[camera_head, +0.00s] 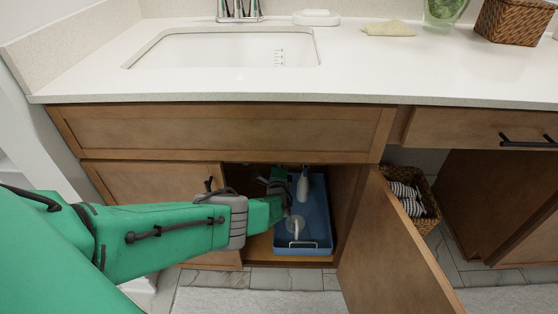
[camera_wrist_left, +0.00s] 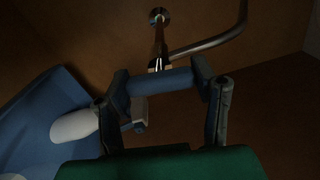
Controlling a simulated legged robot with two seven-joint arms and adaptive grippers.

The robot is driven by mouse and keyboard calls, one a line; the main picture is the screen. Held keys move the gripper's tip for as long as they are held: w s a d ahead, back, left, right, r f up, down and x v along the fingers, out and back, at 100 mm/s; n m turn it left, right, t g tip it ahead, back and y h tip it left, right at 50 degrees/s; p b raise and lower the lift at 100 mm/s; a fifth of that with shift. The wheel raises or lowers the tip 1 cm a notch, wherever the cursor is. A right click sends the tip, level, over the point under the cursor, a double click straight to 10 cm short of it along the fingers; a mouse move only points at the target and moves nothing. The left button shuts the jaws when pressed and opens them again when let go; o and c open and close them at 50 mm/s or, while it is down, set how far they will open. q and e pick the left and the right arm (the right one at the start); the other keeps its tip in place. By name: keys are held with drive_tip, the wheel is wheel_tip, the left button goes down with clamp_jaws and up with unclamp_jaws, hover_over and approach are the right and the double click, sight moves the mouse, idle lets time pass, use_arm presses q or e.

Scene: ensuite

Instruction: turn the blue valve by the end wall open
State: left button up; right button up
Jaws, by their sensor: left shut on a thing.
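The blue valve's handle (camera_wrist_left: 161,81) shows in the left wrist view as a blue bar lying crosswise, slightly tilted, in front of a metal valve body and pipe (camera_wrist_left: 159,40) from the end wall. My left gripper (camera_wrist_left: 160,76) has one finger at each end of the bar and is shut on it. In the head view my left arm reaches into the open cabinet under the sink, with the left gripper (camera_head: 277,184) in the shadow there. The valve cannot be made out in the head view. My right gripper is not in view.
A blue tray (camera_head: 318,205) with bottles stands on the cabinet floor, just right of my left gripper. The open cabinet door (camera_head: 392,250) swings out at the right. A bent metal pipe (camera_wrist_left: 210,42) runs up right of the valve. A wicker basket (camera_head: 427,205) stands further right.

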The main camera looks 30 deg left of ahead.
use_arm(q)
drive_tip(key=shift+s+a+f+n, duration=0.15)
drive_tip(key=shift+f+n, duration=0.1)
drive_tip(key=shift+n, duration=0.55)
drive_tip(key=shift+f, duration=0.1)
drive_tip(key=o, duration=1.2)
